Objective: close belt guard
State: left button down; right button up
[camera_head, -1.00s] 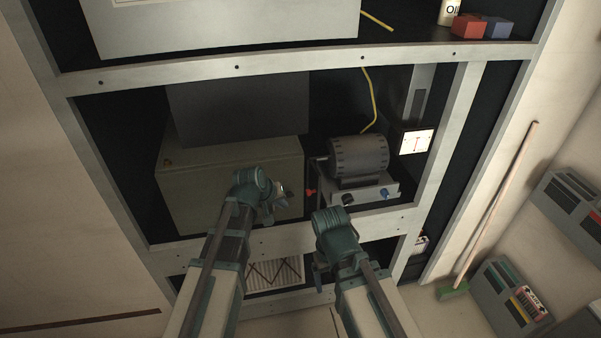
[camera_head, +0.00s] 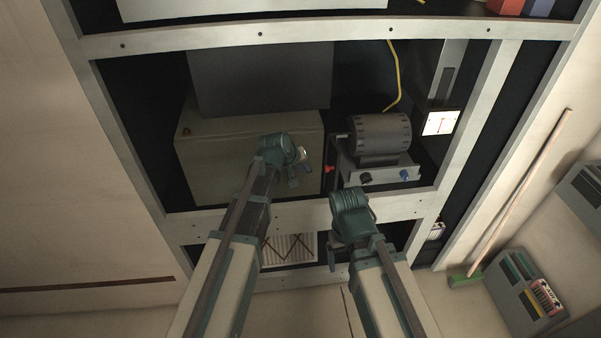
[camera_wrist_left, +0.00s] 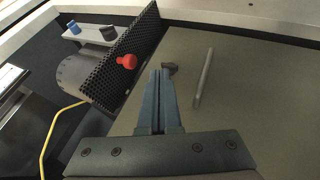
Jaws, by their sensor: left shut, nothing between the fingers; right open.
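The belt guard (camera_wrist_left: 125,62) is a black perforated panel standing beside the grey motor (camera_head: 380,138), swung out from it in the left wrist view. Its red knob (camera_wrist_left: 127,62) faces my left gripper (camera_wrist_left: 160,76); the knob also shows in the head view (camera_head: 329,169). In the head view the guard is seen nearly edge-on. My left gripper (camera_head: 293,178) is shut and empty, just left of the knob and apart from it, in front of the beige box (camera_head: 215,165). My right gripper (camera_head: 333,260) is open and empty, lower down near the front rail.
The rack's pale front rail (camera_head: 400,206) runs below the motor. A blue knob (camera_head: 404,174) and a black knob (camera_head: 366,178) sit on the motor base. A yellow cable (camera_head: 398,80) hangs behind the motor. A pale rod (camera_wrist_left: 204,78) is near my left fingers. A broom (camera_head: 520,195) leans at right.

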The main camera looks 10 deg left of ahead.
pick_arm(q)
jog(key=shift+w+d+f+b, duration=0.25)
jog(key=shift+w+d+f, duration=0.15)
jog(key=shift+w+d, duration=0.25)
jog(key=shift+w+d+f+b, duration=0.2)
jog(key=shift+w+d+f, duration=0.25)
jog(key=shift+d, duration=0.35)
jog(key=shift+w+d+f+b, duration=0.25)
jog(key=shift+w+d+f, duration=0.2)
jog(key=shift+d, duration=0.3)
pick_arm(e)
jog(key=shift+f, duration=1.25)
pick_arm(q)
jog(key=shift+d, duration=0.1)
